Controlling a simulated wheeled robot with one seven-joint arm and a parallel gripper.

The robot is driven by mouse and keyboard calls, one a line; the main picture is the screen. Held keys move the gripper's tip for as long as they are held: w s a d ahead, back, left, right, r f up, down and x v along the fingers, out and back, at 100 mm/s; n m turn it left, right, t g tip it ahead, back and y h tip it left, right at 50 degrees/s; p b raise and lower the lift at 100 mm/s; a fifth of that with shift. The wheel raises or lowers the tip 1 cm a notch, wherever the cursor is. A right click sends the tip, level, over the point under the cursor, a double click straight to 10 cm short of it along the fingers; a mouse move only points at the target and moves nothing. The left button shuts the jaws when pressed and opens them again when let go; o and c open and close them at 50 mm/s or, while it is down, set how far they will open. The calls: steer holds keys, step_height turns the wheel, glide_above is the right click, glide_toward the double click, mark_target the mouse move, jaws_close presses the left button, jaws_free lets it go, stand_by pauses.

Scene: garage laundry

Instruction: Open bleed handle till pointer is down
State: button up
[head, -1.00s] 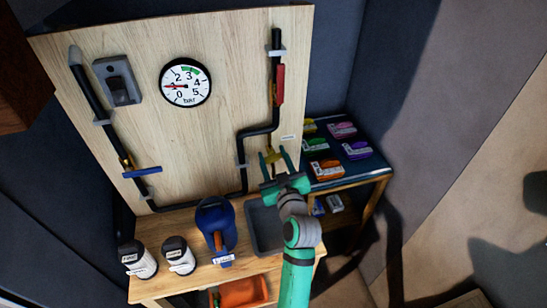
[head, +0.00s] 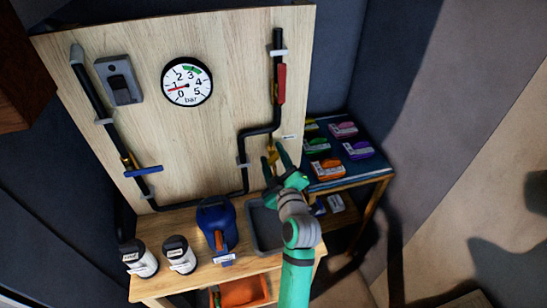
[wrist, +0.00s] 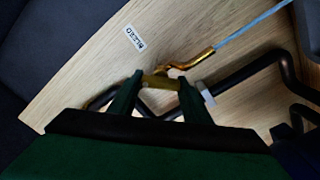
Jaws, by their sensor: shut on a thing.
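The bleed handle (wrist: 155,83) is a small yellow lever, held between the fingertips of my gripper (wrist: 158,88) in the wrist view. In the head view my gripper (head: 277,157) is at the lower right of the wooden board, mostly covering the yellow handle. A brass spout (wrist: 197,60) sits just beyond the handle, with a thin light-blue streak running from its tip. A label reading BLEED (wrist: 133,38) is on the board nearby. The round gauge (head: 187,82) has its red pointer to the left, near the 1 and slightly below level.
A red lever (head: 282,84) is on the right pipe and a blue lever (head: 143,172) on the left pipe. A grey tray (head: 264,228), a blue jug (head: 217,226) and two bottles stand on the bench below. A side table (head: 350,178) with several coloured packs is close on the right.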

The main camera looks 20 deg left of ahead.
stand_by(0.4)
steer(key=o, duration=1)
steer(key=shift+o, duration=0.2)
steer(key=v, duration=1.1)
steer(key=shift+w, duration=0.1)
